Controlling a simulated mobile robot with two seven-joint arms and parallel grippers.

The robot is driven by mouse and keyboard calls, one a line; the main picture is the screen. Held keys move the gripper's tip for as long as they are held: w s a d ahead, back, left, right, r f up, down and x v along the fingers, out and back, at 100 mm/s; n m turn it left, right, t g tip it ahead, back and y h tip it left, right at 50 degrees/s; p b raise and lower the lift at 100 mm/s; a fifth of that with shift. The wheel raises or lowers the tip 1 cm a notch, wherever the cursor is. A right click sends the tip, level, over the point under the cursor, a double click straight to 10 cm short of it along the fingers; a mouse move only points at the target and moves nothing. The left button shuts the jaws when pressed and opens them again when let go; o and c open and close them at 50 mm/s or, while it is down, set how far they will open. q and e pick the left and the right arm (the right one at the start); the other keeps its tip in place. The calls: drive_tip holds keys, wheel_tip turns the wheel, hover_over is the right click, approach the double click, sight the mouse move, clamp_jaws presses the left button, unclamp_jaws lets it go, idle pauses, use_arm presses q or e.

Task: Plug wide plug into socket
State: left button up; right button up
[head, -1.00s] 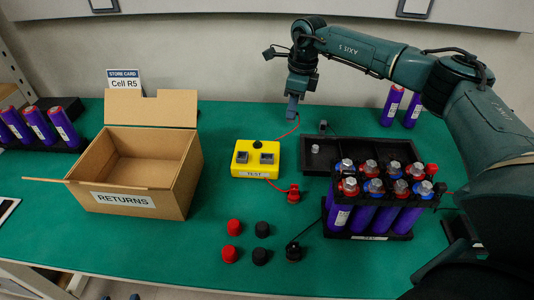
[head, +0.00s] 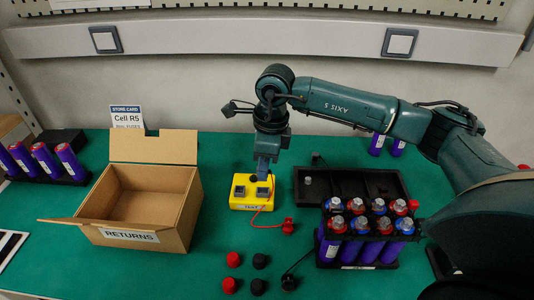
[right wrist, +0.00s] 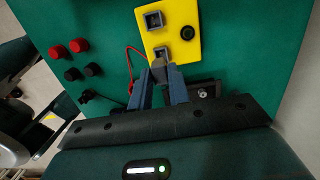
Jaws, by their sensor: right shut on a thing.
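The yellow tester box (head: 245,204) stands on the green mat. It has two square grey sockets on top, a left socket (head: 240,191) and a right socket (head: 263,191). My right gripper (head: 263,168) is at the box's rear right, close to the right socket. In the right wrist view my right gripper (right wrist: 164,80) is shut on a grey plug (right wrist: 162,72). The plug's end appears right beside the nearer socket (right wrist: 160,52). I cannot tell whether it touches. Its body is partly hidden between the fingers. My left gripper is not in view.
A red lead ends at a red cap (head: 288,226). A black lead (head: 289,282) lies in front. Loose red and black caps (head: 259,261) are nearby. The open returns carton (head: 130,237) stands left; the cell pack (head: 360,250) and black tray (head: 378,185) are right.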

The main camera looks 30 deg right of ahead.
wheel_tip(320, 180, down, 4)
drive_tip(key=shift+r+b, duration=0.2)
drive_tip(key=shift+b, duration=0.7)
drive_tip(key=shift+r, duration=0.3)
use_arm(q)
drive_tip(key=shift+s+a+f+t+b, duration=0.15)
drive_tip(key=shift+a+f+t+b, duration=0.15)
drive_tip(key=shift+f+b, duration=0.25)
use_arm(e)
drive_tip(key=shift+f, duration=0.8)
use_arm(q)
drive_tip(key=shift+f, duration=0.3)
use_arm(e)
drive_tip(key=shift+f, duration=0.3)
drive_tip(key=o, duration=0.9)
drive_tip(key=shift+r, duration=0.1)
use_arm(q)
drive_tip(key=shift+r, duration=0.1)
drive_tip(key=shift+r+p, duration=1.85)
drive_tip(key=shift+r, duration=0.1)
use_arm(e)
drive_tip(key=shift+r, duration=3.05)
